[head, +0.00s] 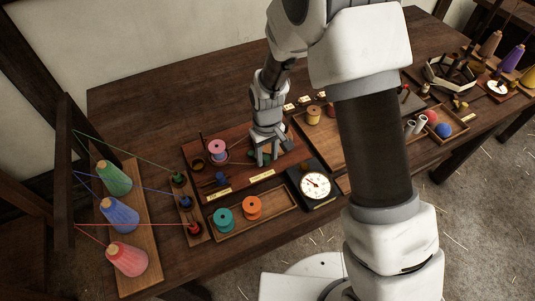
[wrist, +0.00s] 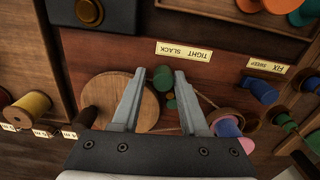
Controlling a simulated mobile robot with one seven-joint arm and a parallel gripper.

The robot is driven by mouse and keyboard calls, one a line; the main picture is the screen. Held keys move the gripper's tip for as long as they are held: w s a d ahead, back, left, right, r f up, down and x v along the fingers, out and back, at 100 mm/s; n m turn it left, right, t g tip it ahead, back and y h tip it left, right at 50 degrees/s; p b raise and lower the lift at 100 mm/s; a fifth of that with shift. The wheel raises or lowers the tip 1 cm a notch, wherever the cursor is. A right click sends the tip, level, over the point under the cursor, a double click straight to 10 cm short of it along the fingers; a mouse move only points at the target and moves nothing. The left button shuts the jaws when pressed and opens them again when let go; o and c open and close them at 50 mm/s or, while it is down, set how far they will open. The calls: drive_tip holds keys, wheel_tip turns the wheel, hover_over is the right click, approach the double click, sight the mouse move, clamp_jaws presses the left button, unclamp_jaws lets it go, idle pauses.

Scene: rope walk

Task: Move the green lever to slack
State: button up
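The green lever (wrist: 163,77) shows in the wrist view as a short round green knob on the reddish-brown board (wrist: 110,55). It stands close behind a cream label (wrist: 184,51) reading TIGHT and SLACK, upside down in this view. My gripper (wrist: 159,74) is open, with one finger on each side of the knob. The knob looks nearer the right finger; I cannot tell whether they touch.
A round wooden disc (wrist: 120,100) lies under the left finger. A blue lever (wrist: 259,90) stands to the right by another label. In the head view, a dial gauge (head: 316,187), a tray (head: 283,220) with teal and orange spools, and a pink spool (head: 217,148) are close around.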

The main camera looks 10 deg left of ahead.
drive_tip(key=shift+s, duration=0.1)
drive_tip(key=shift+r+p, duration=2.35)
drive_tip(key=shift+r, duration=1.25)
drive_tip(key=shift+f, duration=0.1)
drive_tip(key=s+d+r+m+t, duration=0.1)
drive_tip(key=d+r+m, duration=0.1)
drive_tip(key=d+r, duration=0.5)
drive_tip(key=s+d+r+m+t, duration=0.1)
drive_tip(key=s+d+r+t, duration=0.15)
drive_tip(key=r, duration=0.85)
drive_tip(key=s+d+r+m+t, duration=0.2)
drive_tip(key=s+d+r+m, duration=0.2)
drive_tip(key=s+d+r, duration=0.5)
drive_tip(key=s+r, duration=0.1)
drive_tip(key=s, duration=0.3)
drive_tip(key=shift+d+r, duration=0.15)
drive_tip(key=shift+d, duration=0.2)
